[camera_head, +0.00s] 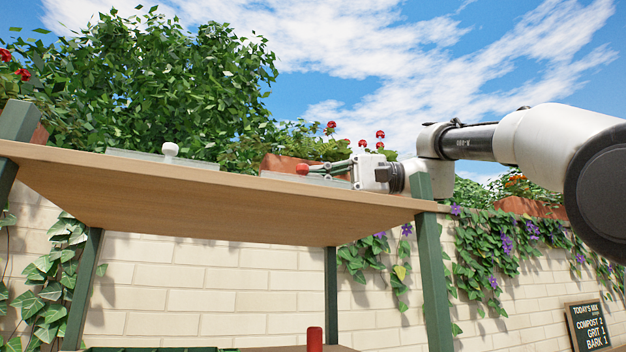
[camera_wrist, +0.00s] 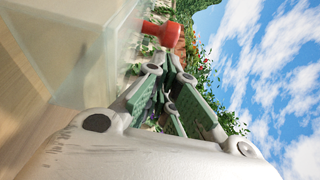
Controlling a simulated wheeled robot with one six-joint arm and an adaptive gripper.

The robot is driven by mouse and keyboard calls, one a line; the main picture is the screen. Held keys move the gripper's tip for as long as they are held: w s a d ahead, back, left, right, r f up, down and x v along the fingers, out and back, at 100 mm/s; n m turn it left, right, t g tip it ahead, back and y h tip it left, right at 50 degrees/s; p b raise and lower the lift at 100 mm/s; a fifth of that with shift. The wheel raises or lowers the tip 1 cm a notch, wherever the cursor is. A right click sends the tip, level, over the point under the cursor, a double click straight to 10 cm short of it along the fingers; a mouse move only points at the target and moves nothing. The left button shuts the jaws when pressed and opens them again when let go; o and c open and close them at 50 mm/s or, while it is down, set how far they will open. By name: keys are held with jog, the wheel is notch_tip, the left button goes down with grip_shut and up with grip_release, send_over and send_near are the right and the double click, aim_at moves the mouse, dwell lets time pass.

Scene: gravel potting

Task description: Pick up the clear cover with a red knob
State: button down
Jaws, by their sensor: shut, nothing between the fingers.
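The clear cover (camera_head: 322,180) with a red knob (camera_head: 302,169) lies on the high wooden shelf, near its right part. In the wrist view, the clear cover (camera_wrist: 95,40) fills the upper left and its red knob (camera_wrist: 165,34) stands out from it. My gripper (camera_head: 316,169) reaches in from the right, low over the cover. In the wrist view, my gripper's green fingers (camera_wrist: 170,66) are closed together just beside the knob, with nothing between them. Whether the fingertips touch the knob cannot be told.
A second clear cover (camera_head: 200,163) with a white knob (camera_head: 170,149) lies on the left part of the shelf (camera_head: 230,205). Green posts hold the shelf up. Potted flowers (camera_head: 280,160) and bushes stand behind. A red object (camera_head: 315,339) stands on a lower shelf.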

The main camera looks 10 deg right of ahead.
jog(key=shift+s+d, duration=0.3)
jog(key=shift+s, duration=0.6)
jog(key=shift+s+d, duration=0.25)
jog(key=shift+s, duration=0.65)
notch_tip(320, 180, up, 10)
